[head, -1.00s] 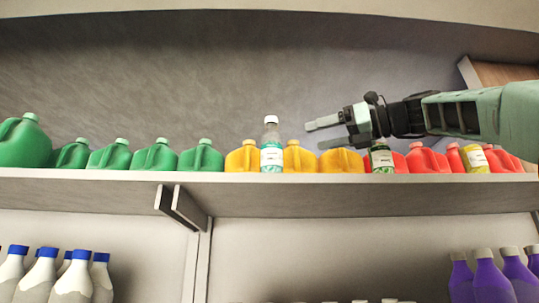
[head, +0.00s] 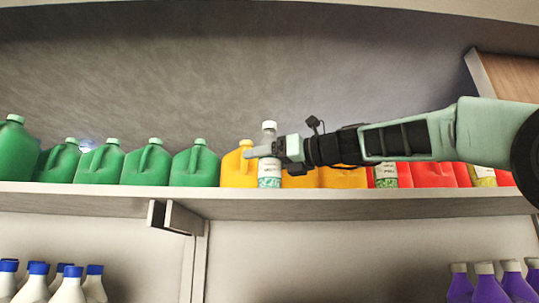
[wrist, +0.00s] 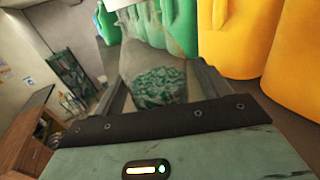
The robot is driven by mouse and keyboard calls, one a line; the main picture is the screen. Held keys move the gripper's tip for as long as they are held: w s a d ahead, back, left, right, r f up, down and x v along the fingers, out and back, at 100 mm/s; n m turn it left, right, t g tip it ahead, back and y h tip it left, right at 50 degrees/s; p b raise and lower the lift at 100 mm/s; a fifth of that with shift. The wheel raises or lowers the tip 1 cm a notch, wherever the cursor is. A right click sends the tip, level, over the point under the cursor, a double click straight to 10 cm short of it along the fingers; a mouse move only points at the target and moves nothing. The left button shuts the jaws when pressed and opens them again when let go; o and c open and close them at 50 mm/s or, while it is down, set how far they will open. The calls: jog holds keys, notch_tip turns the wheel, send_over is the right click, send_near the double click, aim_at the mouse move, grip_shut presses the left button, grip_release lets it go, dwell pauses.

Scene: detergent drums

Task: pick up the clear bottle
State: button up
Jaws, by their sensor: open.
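The clear bottle (head: 269,171) stands upright on the shelf, with a white cap, a pale label and green contents. It is in front of the gap between yellow jugs. My gripper (head: 258,151) is open at the bottle's upper part, reaching in from the right, with one finger crossing in front of it. In the wrist view the clear bottle (wrist: 158,84) shows between the two spread fingers of my gripper (wrist: 157,76). Whether the fingers touch it cannot be told. The far finger is mostly hidden in the head view.
Green jugs (head: 145,164) line the shelf (head: 100,194) to the left. Yellow jugs (head: 237,170) stand close beside the bottle, and red jugs (head: 433,174) are farther right. Another small labelled bottle (head: 385,175) stands among them. The space above the jugs is free.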

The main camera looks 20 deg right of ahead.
jog(key=shift+w+a, duration=0.25)
jog(key=c, duration=1.3)
jog(key=shift+r, duration=0.15)
jog(key=shift+r, duration=0.6)
jog(key=b+v, duration=0.2)
jog(key=v, duration=0.4)
jog(key=r+b+v, duration=0.1)
jog(key=b+v, duration=0.2)
jog(key=v, duration=0.3)
jog(key=r+b+v, duration=0.1)
jog(key=b+v, duration=0.2)
jog(key=v, duration=0.3)
jog(key=shift+s+r, duration=0.1)
